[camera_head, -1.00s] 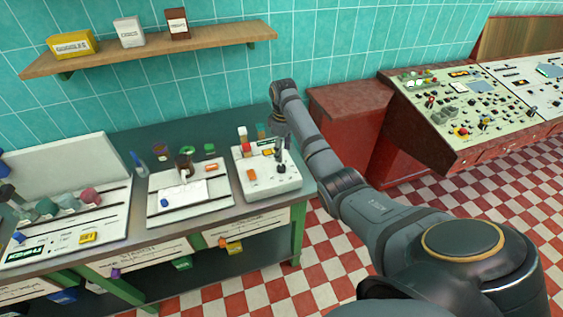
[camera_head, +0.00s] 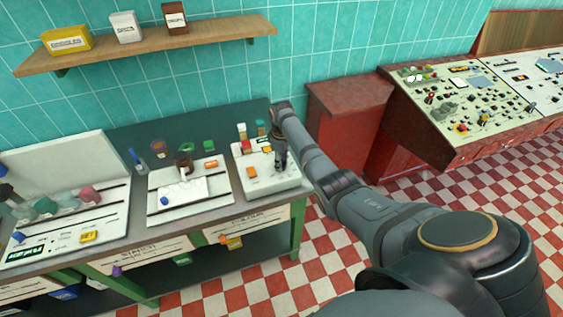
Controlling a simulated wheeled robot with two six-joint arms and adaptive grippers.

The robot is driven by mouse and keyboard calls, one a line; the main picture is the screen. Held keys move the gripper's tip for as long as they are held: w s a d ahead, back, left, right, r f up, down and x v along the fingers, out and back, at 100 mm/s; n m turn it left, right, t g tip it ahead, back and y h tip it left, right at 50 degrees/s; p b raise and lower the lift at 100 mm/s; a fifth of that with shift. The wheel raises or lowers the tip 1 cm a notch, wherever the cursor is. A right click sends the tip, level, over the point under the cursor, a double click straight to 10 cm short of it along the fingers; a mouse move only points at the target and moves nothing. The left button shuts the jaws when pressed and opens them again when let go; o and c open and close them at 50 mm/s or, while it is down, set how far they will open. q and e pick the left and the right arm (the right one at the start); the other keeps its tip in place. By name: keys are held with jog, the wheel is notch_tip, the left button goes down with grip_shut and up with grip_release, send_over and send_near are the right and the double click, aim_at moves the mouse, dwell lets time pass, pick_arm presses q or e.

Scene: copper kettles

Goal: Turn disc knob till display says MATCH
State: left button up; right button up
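A white box-shaped device (camera_head: 280,182) stands at the right end of the green bench, with an orange button (camera_head: 251,172) on its top. My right gripper (camera_head: 281,164) points down at the right part of this top and hides what is under it. It is small and dark, so I cannot tell whether it is open or shut, or whether it touches a knob. No disc knob can be made out for certain, and I cannot read a MATCH display on this device. My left gripper is out of view.
A white tray-like panel (camera_head: 215,187) lies left of the device. Farther left stands a white console (camera_head: 112,212) with a green display (camera_head: 24,254). Small jars (camera_head: 261,128) stand behind the device. A red cabinet (camera_head: 345,100) is on the right.

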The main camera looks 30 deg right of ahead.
jog(key=c, duration=0.3)
jog(key=shift+r+m+p, duration=0.25)
jog(key=shift+m+p, duration=1)
jog(key=shift+m, duration=0.25)
jog(key=shift+c, duration=0.2)
jog(key=shift+m+p, duration=0.55)
jog(key=shift+m, duration=0.55)
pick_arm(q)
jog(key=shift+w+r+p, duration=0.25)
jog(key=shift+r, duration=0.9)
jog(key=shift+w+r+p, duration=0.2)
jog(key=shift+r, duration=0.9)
pick_arm(e)
jog(key=shift+w+f+m, duration=0.1)
jog(key=shift+m, duration=1.1)
jog(key=o, duration=1.1)
jog(key=shift+o, duration=0.2)
jog(key=shift+f, duration=0.1)
notch_tip(320, 180, up, 12)
